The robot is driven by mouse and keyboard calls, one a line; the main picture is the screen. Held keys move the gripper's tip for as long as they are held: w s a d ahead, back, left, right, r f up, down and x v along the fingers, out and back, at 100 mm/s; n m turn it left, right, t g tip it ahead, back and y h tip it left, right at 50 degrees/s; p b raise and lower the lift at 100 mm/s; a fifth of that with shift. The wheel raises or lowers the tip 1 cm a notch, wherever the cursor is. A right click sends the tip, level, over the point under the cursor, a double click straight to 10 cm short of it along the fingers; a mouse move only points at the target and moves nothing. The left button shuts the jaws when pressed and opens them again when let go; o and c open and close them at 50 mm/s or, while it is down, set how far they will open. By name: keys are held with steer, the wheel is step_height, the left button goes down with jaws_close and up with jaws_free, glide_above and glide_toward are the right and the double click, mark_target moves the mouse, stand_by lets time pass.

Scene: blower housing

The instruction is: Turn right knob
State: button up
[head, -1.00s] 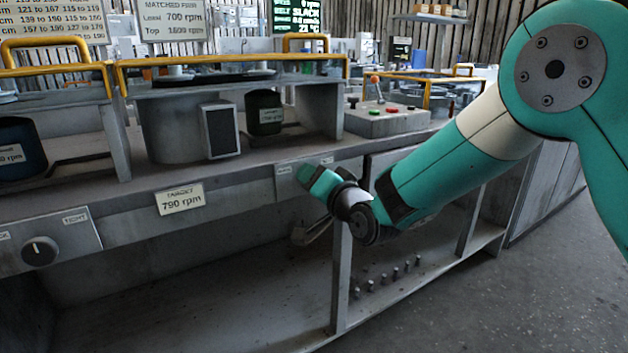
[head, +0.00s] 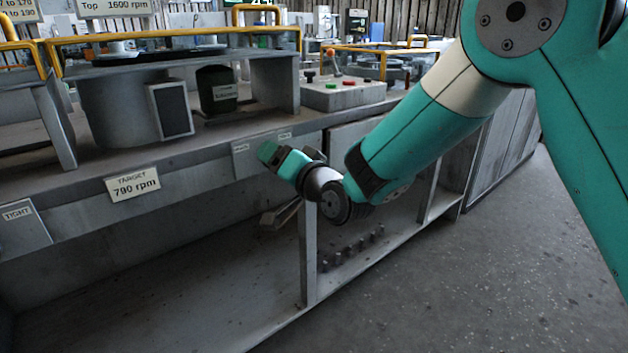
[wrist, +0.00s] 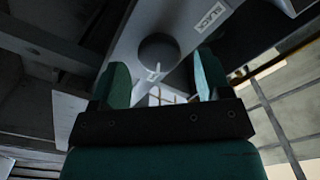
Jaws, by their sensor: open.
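The right knob (wrist: 158,49) is a dark round knob with a pale pointer mark, on a grey plate with a label reading SLACK (wrist: 212,17). In the wrist view it lies ahead, between the two green fingers. My gripper (wrist: 163,78) is open, with one finger to each side of the knob's line. I cannot tell whether the fingertips touch it. In the head view my gripper (head: 272,153) is at the right-hand control plate (head: 241,160) on the bench front. There the knob is hidden behind the gripper.
The bench front carries a TARGET 790 rpm label (head: 133,184) and, at far left, a TIGHT plate (head: 20,228). A box with coloured buttons (head: 343,93) stands on the bench top. Below is an open shelf with several small pegs (head: 350,250). Floor (head: 480,270) at right is clear.

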steer(key=b+v, duration=0.5)
steer(key=v, duration=0.9)
steer(key=shift+s+d+b, duration=0.2)
steer(key=shift+s+b, duration=0.1)
steer(key=shift+s, duration=0.05)
steer(key=s+d+f+n+g+h, duration=0.2)
steer(key=s+d+n+g, duration=0.1)
steer(key=s+g, duration=0.3)
steer(key=s+d+f+n+g+h, duration=0.1)
steer(key=s+d+n+g+h, duration=0.2)
steer(key=s, duration=0.6)
steer(key=s+d+f+n+g+h, duration=0.1)
steer(key=s+d+f+n+g, duration=0.15)
steer(key=s+g, duration=0.4)
step_height(320, 180, up, 32)
steer(key=p, duration=3.1)
steer(key=shift+s+a+f+n, duration=0.2)
steer(key=shift+s+a+n, duration=0.15)
steer(key=shift+a, duration=0.1)
